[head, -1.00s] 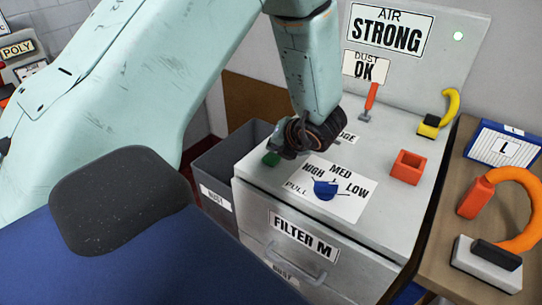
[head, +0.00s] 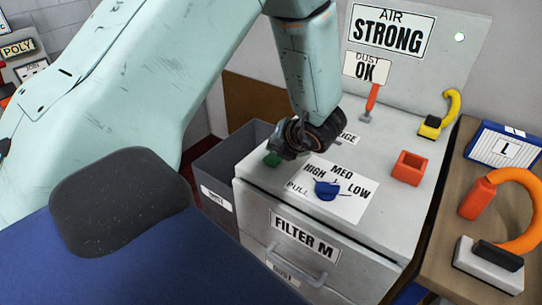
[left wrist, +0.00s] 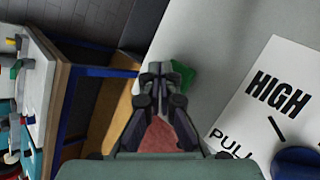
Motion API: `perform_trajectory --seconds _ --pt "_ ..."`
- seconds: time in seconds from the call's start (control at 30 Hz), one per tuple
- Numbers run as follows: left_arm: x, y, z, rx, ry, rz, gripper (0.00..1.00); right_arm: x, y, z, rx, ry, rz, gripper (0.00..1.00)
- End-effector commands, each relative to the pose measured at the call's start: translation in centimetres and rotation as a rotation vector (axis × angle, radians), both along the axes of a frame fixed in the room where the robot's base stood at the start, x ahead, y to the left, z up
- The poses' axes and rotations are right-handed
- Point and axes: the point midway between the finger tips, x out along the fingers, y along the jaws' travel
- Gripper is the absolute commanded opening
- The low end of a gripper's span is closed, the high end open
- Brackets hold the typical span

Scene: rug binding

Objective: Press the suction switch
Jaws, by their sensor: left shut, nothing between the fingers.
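A small green switch (head: 272,159) sits on the near left part of the grey cabinet top. It also shows in the left wrist view (left wrist: 183,76), partly hidden behind my fingertips. My left gripper (head: 284,152) points down right over the switch, shut and empty. In the left wrist view its closed fingertips (left wrist: 160,70) overlap the left side of the green switch. I cannot tell whether they touch it. My right gripper is not in view.
On the cabinet top (head: 395,215) are a blue knob (head: 326,191) on a HIGH/MED/LOW label, a red square holder (head: 408,168), a red-handled tool (head: 371,101) and a yellow-handled tool (head: 440,113). A grey bin (head: 212,172) stands at the left.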

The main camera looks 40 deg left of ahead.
Motion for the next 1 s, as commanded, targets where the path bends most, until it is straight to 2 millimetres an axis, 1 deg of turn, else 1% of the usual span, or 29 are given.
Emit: perform_trajectory --seconds 0.37,0.7,1.0 --pt "0.0 0.0 -0.02 0.0 0.0 0.0 0.0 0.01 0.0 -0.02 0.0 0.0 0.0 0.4" --pt "-0.11 0.03 -0.96 0.0 0.001 -0.001 0.0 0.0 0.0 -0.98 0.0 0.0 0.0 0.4" --pt "-0.1 0.04 -0.87 0.0 0.0 0.0 0.0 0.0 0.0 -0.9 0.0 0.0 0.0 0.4"
